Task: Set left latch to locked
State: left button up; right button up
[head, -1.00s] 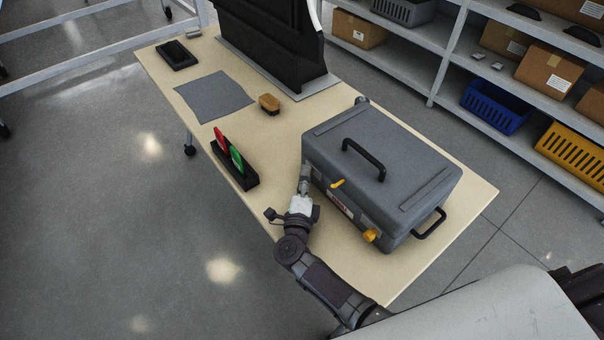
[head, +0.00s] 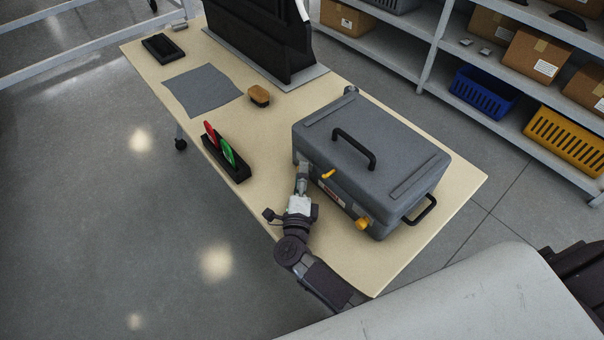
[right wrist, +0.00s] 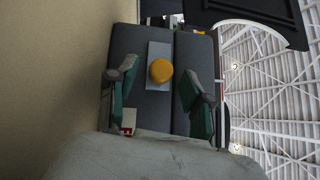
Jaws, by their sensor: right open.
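The grey case (head: 375,150) stands on the table, its lid closed and a black handle on top. Its front carries two yellow latches: the left latch (head: 328,174) and the right latch (head: 362,223). My right gripper (head: 302,172) is at the case front, just beside the left latch. In the right wrist view the left latch's yellow knob (right wrist: 160,71) shows nearly end-on before a grey plate, between the spread fingers of my right gripper (right wrist: 160,95). The fingers look apart from it. The red-and-white label (right wrist: 128,122) lies beside it. My left gripper is out of view.
A black holder (head: 238,173) with a red and a green piece stands left of the gripper on the table (head: 262,215). Farther back are a brush (head: 259,95), a grey cloth (head: 208,90) and a black tray (head: 163,48). Shelves with bins stand behind.

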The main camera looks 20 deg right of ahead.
jog(key=v, duration=1.1)
jog(key=shift+s+a, duration=0.1)
jog(key=shift+s, duration=0.2)
jog(key=shift+f, duration=0.1)
